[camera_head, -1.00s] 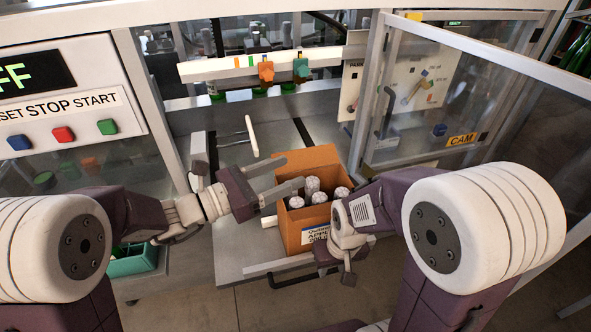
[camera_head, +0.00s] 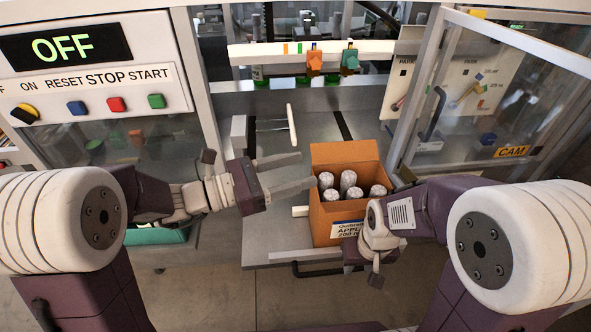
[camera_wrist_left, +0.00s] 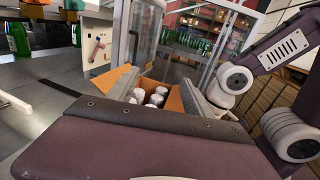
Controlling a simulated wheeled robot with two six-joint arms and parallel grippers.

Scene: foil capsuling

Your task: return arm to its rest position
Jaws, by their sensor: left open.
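My left gripper (camera_head: 306,170) is open and empty, its two grey fingers pointing right. Its lower fingertip is at the left edge of an open cardboard box (camera_head: 325,222), by its opening. In the left wrist view the gripper's dark body fills the front, with the box (camera_wrist_left: 176,82) beyond it. My right arm reaches in from the right; its wrist is at the box's front right corner. The dark body of my right gripper (camera_head: 352,248) is before the box's front face, and its fingers cannot be made out.
Several foil-topped bottles (camera_head: 348,181) stand in the box on a grey table (camera_head: 262,238). A white-handled rod (camera_head: 292,125) lies behind my left gripper. A panel reading OFF (camera_head: 62,47) has several buttons. A clear door (camera_head: 500,90) stands open at right, marked CAM.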

